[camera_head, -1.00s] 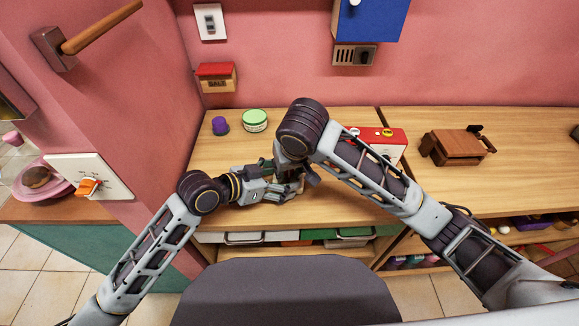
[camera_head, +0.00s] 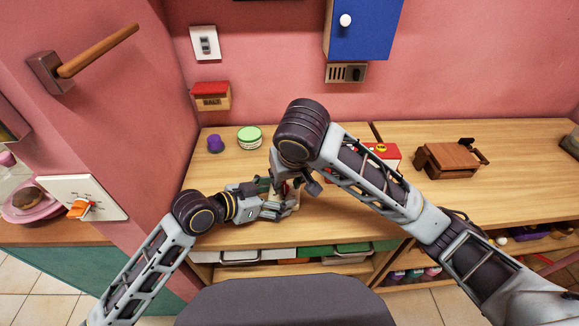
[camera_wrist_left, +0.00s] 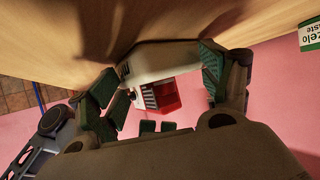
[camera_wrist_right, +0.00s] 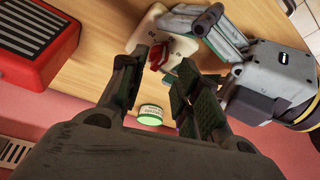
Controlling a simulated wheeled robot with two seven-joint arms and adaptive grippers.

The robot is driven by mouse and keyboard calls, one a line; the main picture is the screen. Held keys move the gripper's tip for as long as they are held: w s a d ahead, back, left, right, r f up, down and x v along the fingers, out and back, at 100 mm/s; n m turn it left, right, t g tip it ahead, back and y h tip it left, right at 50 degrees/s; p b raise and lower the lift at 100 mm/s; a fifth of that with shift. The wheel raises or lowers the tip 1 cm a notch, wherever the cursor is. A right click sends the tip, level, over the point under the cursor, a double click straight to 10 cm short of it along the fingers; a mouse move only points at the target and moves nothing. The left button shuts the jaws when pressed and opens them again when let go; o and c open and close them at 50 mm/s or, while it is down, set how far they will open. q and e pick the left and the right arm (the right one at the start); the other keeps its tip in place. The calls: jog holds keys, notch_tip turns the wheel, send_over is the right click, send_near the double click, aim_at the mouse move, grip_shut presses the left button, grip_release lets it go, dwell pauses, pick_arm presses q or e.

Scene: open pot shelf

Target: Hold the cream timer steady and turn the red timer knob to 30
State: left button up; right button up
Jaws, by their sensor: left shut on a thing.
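The cream timer (camera_wrist_left: 165,62) is between the fingers of my left gripper (camera_wrist_left: 165,82), which is shut on it. In the right wrist view the timer's pale numbered face (camera_wrist_right: 148,28) shows beside the left fingers. The red knob (camera_wrist_right: 158,56) sits on that face. My right gripper (camera_wrist_right: 163,62) is over the timer with its fingers apart, one on each side of the knob; I cannot tell if they touch it. In the head view my right arm largely hides the timer and knob, and both grippers meet above the counter.
A red and white box (camera_head: 388,153) stands right of the grippers, with a brown wooden item (camera_head: 450,158) further right. A green-lidded jar (camera_head: 250,137) and a purple item (camera_head: 215,143) stand behind to the left.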

jog(key=v, duration=0.7)
jog(key=shift+s+r, duration=0.15)
jog(key=shift+s, duration=0.05)
dwell(0.5)
jog(key=shift+o, duration=0.2)
jog(key=w+d+n+g+y, duration=0.3)
jog(key=w+d+n+g, duration=0.1)
jog(key=n, duration=1)
jog(key=shift+w+n, duration=0.4)
jog(key=shift+w, duration=0.2)
dwell(0.8)
